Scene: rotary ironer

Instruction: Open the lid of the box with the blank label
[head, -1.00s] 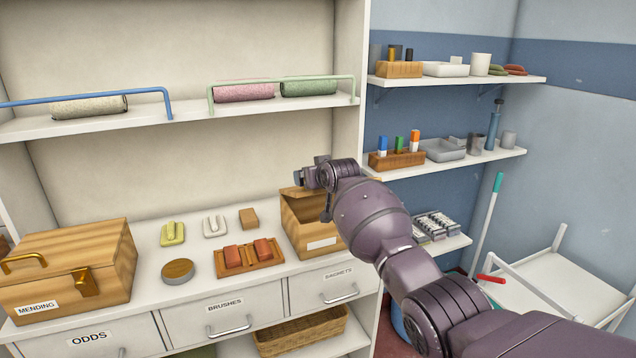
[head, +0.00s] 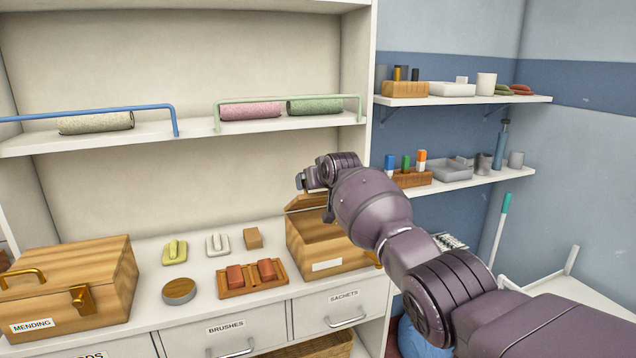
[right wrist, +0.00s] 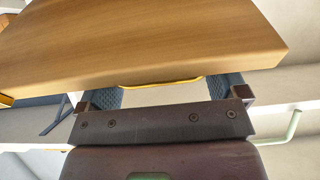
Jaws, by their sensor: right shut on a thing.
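The wooden box with the blank white label (head: 327,266) stands at the right end of the counter. Its lid (head: 306,202) is tilted up at the back, and part of the dark inside shows. My right gripper (head: 308,184) is at the raised lid, its arm passing in front of the box's right side. In the right wrist view the lid (right wrist: 140,42) fills the top, and a yellow handle (right wrist: 160,83) lies between the fingers of the right gripper (right wrist: 160,95), which is shut on it. My left gripper is not in view.
The MENDING box (head: 70,290) stands closed at the left. A shelf with a green rail (head: 290,98) hangs above. Wall shelves (head: 470,98) are at the right.

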